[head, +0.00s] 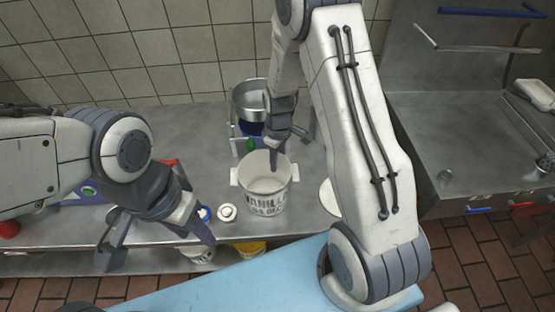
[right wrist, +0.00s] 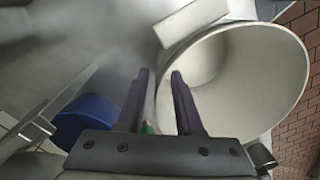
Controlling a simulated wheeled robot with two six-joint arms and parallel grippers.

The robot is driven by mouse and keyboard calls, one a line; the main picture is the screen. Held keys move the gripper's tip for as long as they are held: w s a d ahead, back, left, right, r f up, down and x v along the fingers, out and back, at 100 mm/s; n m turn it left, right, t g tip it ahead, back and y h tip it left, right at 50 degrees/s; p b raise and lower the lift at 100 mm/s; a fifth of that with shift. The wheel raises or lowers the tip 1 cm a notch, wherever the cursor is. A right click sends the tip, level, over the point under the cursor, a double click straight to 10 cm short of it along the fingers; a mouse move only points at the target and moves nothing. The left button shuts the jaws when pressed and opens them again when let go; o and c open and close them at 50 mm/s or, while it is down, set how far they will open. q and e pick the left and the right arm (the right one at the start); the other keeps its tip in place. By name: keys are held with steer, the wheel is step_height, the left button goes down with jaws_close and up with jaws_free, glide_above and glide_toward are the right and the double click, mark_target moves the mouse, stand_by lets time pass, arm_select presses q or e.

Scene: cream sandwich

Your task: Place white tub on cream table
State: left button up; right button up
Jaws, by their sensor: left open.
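The white tub (head: 265,190) with dark lettering stands upright and open on the metal counter, and it looks empty. Its open mouth also shows in the right wrist view (right wrist: 235,80). My right gripper (head: 272,160) points down at the tub's back rim. In the right wrist view its fingers (right wrist: 160,80) are on either side of the tub's wall, with a small gap between them; whether they touch the wall is unclear. My left gripper (head: 158,235) is open and empty, left of the tub near the counter's front edge. No table is clearly cream; a pale blue surface (head: 250,288) lies in front.
A metal pot (head: 249,97) stands behind the tub, with a blue object (right wrist: 85,122) beside my right gripper. A small round white item (head: 227,212) sits left of the tub. A metal sink unit (head: 470,140) is at right. The visible part of the pale blue surface is clear.

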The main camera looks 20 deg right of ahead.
step_height(320, 180, up, 12)
steer(key=s+a+r, duration=0.6)
steer(key=s+a, duration=0.4)
steer(key=a, duration=0.1)
steer(key=s+a+r, duration=0.2)
steer(key=s+a, duration=0.1)
steer(key=s, duration=1)
steer(key=shift+s+y+b, duration=0.3)
steer(key=shift+s+b, duration=0.05)
steer(key=shift+b, duration=0.05)
